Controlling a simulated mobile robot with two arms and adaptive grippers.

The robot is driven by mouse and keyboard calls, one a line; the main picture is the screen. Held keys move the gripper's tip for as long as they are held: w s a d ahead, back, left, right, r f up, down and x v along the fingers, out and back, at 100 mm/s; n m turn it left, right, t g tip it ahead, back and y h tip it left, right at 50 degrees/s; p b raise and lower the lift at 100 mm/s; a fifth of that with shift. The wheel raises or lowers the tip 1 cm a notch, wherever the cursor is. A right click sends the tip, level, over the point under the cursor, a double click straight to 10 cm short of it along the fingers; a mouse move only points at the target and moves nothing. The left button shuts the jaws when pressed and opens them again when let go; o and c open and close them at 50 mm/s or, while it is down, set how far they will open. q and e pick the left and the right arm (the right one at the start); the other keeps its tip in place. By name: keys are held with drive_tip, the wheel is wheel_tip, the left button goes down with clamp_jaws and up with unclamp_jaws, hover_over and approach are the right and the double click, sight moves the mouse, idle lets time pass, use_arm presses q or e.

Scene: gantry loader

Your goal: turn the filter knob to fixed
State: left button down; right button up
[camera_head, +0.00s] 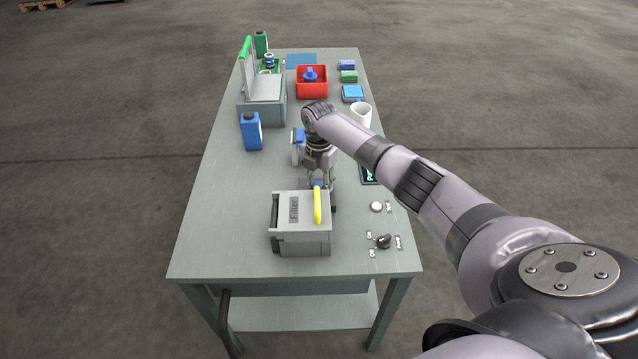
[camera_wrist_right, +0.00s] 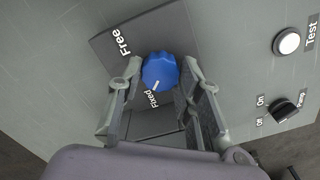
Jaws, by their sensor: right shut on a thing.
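The filter knob (camera_wrist_right: 160,70) is blue and ridged, on a dark panel (camera_wrist_right: 133,30) with the labels Free and Fixed. Its white pointer mark faces the Fixed label (camera_wrist_right: 151,99). My right gripper (camera_wrist_right: 164,78) is shut on the knob, one finger on each side. In the head view the right gripper (camera_head: 319,181) is at the back of the grey filter box (camera_head: 303,241), with only a little of the blue knob showing. My left gripper is not in view.
A yellow bar (camera_head: 317,206) lies on top of the box. A round white button (camera_wrist_right: 288,43) and a black pump knob (camera_wrist_right: 285,110) are to the right. A blue bottle (camera_head: 251,131), red bin (camera_head: 312,92) and white cup (camera_head: 361,114) stand farther back.

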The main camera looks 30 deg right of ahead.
drive_tip(key=shift+n, duration=0.3)
drive_tip(key=o, duration=1.2)
drive_tip(key=shift+c, duration=0.2)
wheel_tip(320, 180, up, 12)
idle(0.4)
